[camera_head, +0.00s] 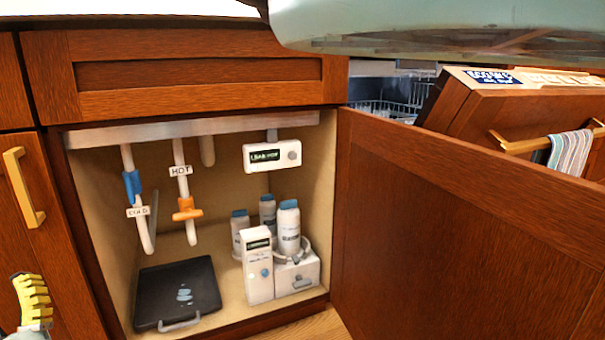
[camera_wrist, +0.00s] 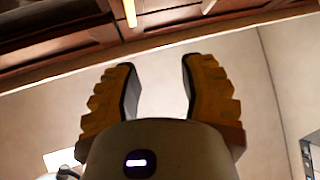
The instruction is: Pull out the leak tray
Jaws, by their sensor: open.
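The leak tray (camera_head: 176,288) is a flat black tray on the floor of the open sink cabinet, at its left side. A pale handle (camera_head: 180,321) is on its front edge, and bluish-white wet-looking spots show on its surface. My gripper (camera_head: 26,285) has yellow ridged fingers and is at the lower left of the head view, left of the tray and outside the cabinet opening. In the wrist view my gripper (camera_wrist: 160,85) is open, with nothing between the fingers. The tray does not show in the wrist view.
The cabinet door (camera_head: 470,230) stands open at the right. A white box (camera_head: 258,265) and bottles (camera_head: 288,228) stand right of the tray. The cold pipe (camera_head: 140,205) and hot pipe (camera_head: 186,200) hang above it.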

